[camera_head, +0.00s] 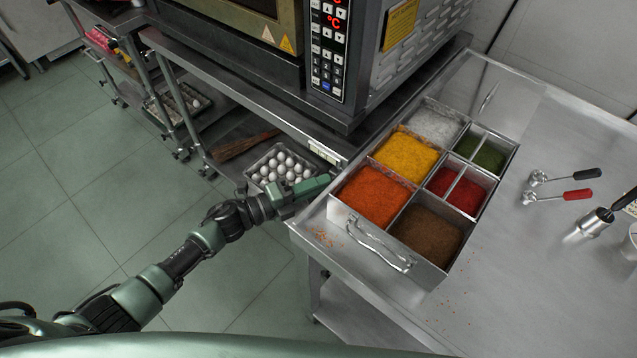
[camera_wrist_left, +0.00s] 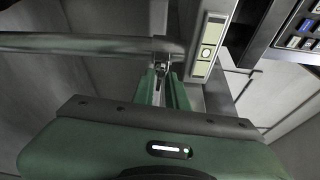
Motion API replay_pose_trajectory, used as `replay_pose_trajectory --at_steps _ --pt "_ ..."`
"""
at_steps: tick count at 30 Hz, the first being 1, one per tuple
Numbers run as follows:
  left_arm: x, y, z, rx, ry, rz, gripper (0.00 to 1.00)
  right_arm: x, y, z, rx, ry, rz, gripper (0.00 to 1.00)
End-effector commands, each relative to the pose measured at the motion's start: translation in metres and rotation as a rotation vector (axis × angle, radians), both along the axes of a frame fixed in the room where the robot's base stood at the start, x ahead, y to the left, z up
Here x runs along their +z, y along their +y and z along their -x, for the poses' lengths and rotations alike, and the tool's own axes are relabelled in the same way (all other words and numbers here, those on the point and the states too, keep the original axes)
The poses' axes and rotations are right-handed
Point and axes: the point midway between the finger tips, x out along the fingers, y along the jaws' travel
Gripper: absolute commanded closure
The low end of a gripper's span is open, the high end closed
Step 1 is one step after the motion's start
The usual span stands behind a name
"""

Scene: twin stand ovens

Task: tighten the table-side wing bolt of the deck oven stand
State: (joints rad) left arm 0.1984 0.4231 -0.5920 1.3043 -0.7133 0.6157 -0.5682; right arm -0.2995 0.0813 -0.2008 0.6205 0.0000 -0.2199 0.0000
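My left gripper (camera_head: 312,187) is at the stand's table-side corner, beside the steel table edge and below the oven. In the left wrist view its two green fingers (camera_wrist_left: 162,82) point at a small metal wing bolt (camera_wrist_left: 162,67) under the collar where a round stand tube ends. The bolt lies at or between the fingertips, with a narrow gap between the fingers. I cannot tell whether they touch it. The wing bolt is hidden in the head view. The deck oven (camera_head: 340,60) stands on the steel stand (camera_head: 240,85). My right gripper is not in view.
A steel tray of colored spices (camera_head: 375,240) sits on the table (camera_head: 530,270) close to my left gripper. Two measuring scoops (camera_head: 560,196) lie at the right. The floor at left is clear.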

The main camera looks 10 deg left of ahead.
Motion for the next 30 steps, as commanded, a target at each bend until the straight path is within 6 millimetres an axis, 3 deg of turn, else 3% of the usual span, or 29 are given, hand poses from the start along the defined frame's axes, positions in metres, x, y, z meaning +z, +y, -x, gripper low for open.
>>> replay_pose_trajectory --at_steps 17,30 --pt "0.002 -0.001 0.000 -0.001 -0.022 -0.030 1.00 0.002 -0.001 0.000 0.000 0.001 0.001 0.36" --pt "0.006 -0.003 0.001 -0.002 -0.185 -0.273 1.00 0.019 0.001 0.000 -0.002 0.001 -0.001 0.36"
